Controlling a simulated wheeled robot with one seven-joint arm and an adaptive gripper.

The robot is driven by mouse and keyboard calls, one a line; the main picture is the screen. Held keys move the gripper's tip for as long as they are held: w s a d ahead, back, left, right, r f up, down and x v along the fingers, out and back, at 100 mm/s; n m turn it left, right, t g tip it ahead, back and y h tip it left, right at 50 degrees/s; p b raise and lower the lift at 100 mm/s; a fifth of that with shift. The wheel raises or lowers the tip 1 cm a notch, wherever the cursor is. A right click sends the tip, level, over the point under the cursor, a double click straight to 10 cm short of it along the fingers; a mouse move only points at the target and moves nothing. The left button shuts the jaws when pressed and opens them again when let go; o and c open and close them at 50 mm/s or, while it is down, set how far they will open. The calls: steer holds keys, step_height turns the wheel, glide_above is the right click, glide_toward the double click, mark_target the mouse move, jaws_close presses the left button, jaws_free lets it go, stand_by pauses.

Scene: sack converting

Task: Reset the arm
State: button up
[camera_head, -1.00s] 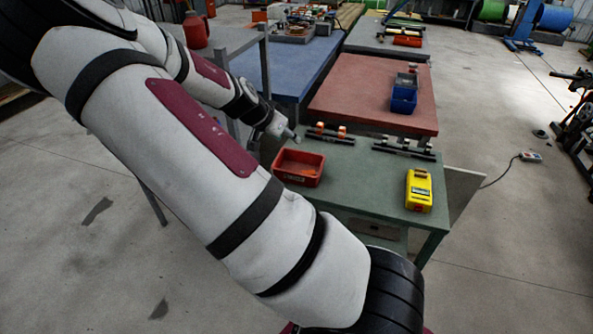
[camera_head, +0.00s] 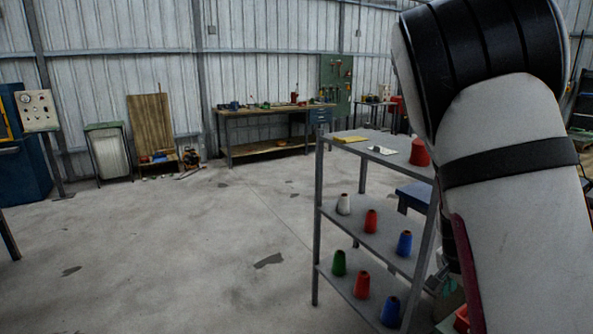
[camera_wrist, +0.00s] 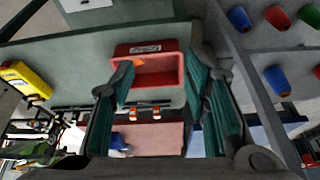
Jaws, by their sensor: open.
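Beyond the fingers, a red bin (camera_wrist: 147,83) sits on the green table (camera_wrist: 85,60). A yellow device (camera_wrist: 28,80) lies on the same table at the left. Two dark bars with orange parts (camera_wrist: 145,112) lie past the bin.
A workbench (camera_head: 262,112) stands at the far wall. The concrete floor (camera_head: 190,240) at the left is open.

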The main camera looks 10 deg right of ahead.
steer(key=s+a+r+n+t+y, duration=0.1)
steer(key=s+a+r+n+y, duration=0.15)
steer(key=a+r, duration=0.45)
steer(key=s+a+r+n+t+y, duration=0.1)
steer(key=s+a+r+n+y, duration=0.2)
steer(key=a, duration=0.5)
steer(key=s+a+r+n, duration=0.4)
steer(key=s, duration=0.3)
steer(key=s+a+r+n+t+h, duration=0.1)
steer(key=s+a+r+n, duration=0.3)
steer(key=s, duration=0.3)
steer(key=shift+r+n+t, duration=0.3)
steer(key=shift+r+n, duration=0.35)
steer(key=shift+r, duration=0.15)
steer(key=shift+h, duration=0.25)
